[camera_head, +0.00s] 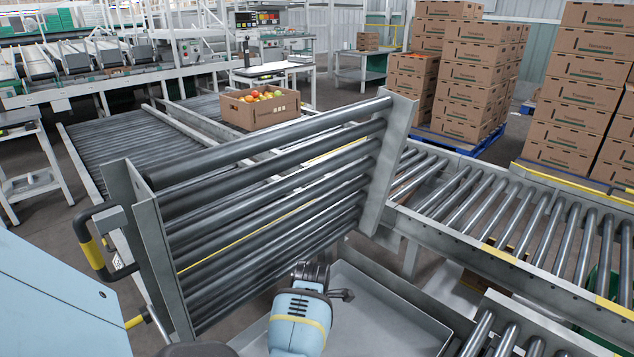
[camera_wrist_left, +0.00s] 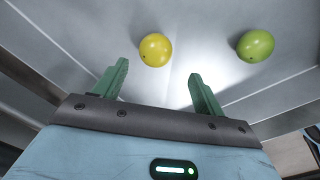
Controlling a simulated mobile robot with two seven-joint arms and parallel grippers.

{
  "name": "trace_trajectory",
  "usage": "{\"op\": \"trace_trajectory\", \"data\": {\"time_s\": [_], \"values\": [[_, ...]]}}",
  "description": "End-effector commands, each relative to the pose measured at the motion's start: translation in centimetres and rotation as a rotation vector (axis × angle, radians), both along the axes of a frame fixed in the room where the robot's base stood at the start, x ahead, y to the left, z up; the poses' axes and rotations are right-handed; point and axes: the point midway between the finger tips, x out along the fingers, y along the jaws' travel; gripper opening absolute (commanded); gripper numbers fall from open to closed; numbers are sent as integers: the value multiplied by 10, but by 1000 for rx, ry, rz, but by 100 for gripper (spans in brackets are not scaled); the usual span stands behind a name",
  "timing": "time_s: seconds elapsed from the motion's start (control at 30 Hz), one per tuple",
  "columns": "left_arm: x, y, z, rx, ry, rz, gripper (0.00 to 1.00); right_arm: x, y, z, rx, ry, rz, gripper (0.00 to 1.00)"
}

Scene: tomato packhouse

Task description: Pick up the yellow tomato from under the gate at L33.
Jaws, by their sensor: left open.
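The yellow tomato (camera_wrist_left: 156,49) lies on a grey metal tray (camera_wrist_left: 85,20) in the left wrist view. It is just beyond and between the open green fingertips of my left gripper (camera_wrist_left: 158,70), with nothing held. In the head view the roller gate (camera_head: 270,175) stands tilted up, and the tray (camera_head: 390,312) shows below it. My arm reaches down at the gate's lower edge; the left fingers and the yellow tomato are hidden there. My right gripper is not in view.
A green tomato (camera_wrist_left: 255,46) lies on the same tray, to the right of the yellow one. Roller conveyor (camera_head: 520,220) runs to the right of the gate. A carton of mixed tomatoes (camera_head: 258,113) stands behind the gate. Stacked cartons (camera_head: 480,70) stand farther back.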

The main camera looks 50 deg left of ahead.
Motion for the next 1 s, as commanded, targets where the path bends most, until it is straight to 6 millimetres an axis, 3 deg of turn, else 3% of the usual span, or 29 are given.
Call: {"op": "trace_trajectory", "data": {"time_s": [0.33, 0.67, 0.93, 1.0], "values": [[1, 1, -17, 1, 1, -1, 71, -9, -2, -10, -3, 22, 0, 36], [6, 5, -59, 1, 3, -1, 71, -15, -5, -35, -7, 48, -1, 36], [7, 5, -60, 1, -1, -1, 71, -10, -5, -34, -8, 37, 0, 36], [7, 4, -60, 1, -2, -1, 61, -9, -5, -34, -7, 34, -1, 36]]}}
